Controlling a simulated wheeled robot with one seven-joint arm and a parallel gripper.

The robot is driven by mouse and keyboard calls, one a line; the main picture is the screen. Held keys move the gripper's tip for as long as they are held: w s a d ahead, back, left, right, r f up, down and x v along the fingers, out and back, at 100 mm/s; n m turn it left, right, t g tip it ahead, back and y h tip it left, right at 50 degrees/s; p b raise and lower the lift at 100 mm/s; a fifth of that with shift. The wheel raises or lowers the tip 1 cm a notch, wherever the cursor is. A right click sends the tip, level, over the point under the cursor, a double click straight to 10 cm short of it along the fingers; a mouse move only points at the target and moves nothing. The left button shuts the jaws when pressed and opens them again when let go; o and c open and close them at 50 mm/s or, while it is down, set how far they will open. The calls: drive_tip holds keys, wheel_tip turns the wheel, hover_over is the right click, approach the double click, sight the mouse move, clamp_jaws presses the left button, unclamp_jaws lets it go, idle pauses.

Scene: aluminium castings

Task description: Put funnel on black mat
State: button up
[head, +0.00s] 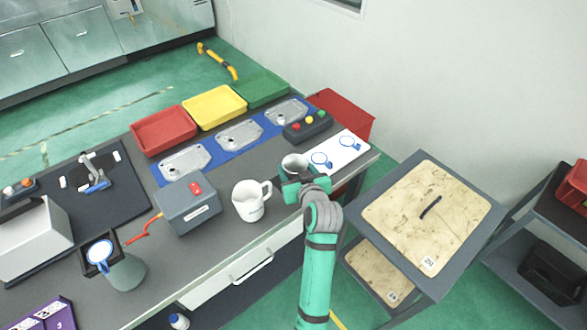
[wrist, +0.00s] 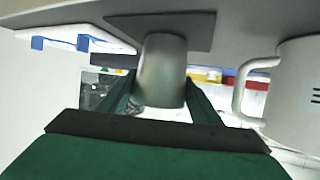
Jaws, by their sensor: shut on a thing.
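My gripper (head: 291,179) is shut on a grey, round, open-topped piece, which I take for the funnel (head: 295,163), near the bench's right end. In the wrist view the funnel (wrist: 163,75) shows as a smooth grey cylinder between my fingers (wrist: 155,105). A dark square mat (wrist: 190,27) lies on the bench, and the funnel's end overlaps it in that view. I cannot tell whether they touch. In the head view my gripper seems to hide this mat.
A white mug (head: 248,204) stands close left of my gripper; it also shows in the wrist view (wrist: 296,95). A white board with blue rings (head: 338,152) and a button box (head: 307,126) lie behind. A grey box (head: 188,207) stands further left.

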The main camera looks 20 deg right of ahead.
drive_tip(key=shift+f, duration=0.15)
drive_tip(key=o, duration=1.1)
drive_tip(key=shift+o, duration=0.2)
drive_tip(key=shift+s+r, duration=0.15)
drive_tip(key=shift+r, duration=0.1)
drive_tip(key=v, duration=1.1)
drive_tip(key=shift+s+r, duration=0.2)
drive_tip(key=shift+s, duration=0.1)
